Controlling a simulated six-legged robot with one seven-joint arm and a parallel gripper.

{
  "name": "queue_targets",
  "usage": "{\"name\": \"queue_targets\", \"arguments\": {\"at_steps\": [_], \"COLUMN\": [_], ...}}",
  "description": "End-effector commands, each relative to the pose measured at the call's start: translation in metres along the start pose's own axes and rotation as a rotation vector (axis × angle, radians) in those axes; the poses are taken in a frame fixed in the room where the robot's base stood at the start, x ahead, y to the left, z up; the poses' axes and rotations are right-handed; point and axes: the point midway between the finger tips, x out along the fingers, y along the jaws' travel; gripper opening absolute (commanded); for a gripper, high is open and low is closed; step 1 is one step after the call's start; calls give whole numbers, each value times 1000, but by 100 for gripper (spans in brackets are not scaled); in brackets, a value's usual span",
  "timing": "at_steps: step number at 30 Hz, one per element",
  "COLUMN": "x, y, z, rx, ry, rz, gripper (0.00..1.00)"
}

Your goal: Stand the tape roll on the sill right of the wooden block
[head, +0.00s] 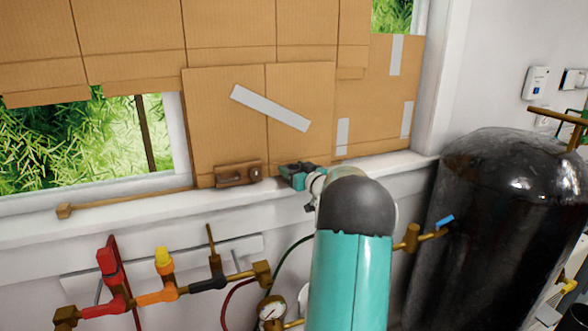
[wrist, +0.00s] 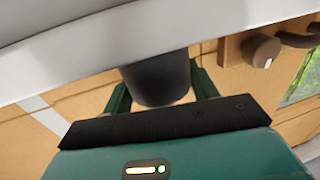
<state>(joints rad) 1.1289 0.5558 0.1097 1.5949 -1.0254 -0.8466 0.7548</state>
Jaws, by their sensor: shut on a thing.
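The wooden block (head: 230,175), a brown piece with a round dark knob, sits on the white sill (head: 120,221) against the cardboard. In the wrist view the block (wrist: 232,50) is at upper right. My gripper (head: 298,175) is at the sill just right of the block, with a gap between them. In the wrist view its green fingers are on both sides of a dark round thing, seemingly the tape roll (wrist: 158,80), and are shut on it. The roll's top edge meets the sill's edge in that view; I cannot tell whether it rests on the sill. In the head view the roll is mostly hidden.
Cardboard sheets (head: 225,110) with grey tape strips cover much of the window. A thin wooden stick (head: 130,201) lies along the sill at left. Pipes with valves (head: 165,285) run below. A large black tank (head: 500,220) stands at right. The sill right of my gripper looks clear.

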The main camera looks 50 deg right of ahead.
Motion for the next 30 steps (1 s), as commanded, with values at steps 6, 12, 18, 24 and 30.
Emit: {"name": "queue_targets", "arguments": {"at_steps": [6,12,18,24,30], "x": [0,0,-12,-53,-94], "y": [0,0,1,1,0], "z": [1,0,-3,-3,-3], "rx": [0,0,-1,-1,0], "ry": [0,0,-1,-2,-1], "rz": [0,0,1,2,3], "gripper": [80,80,80,80,80]}}
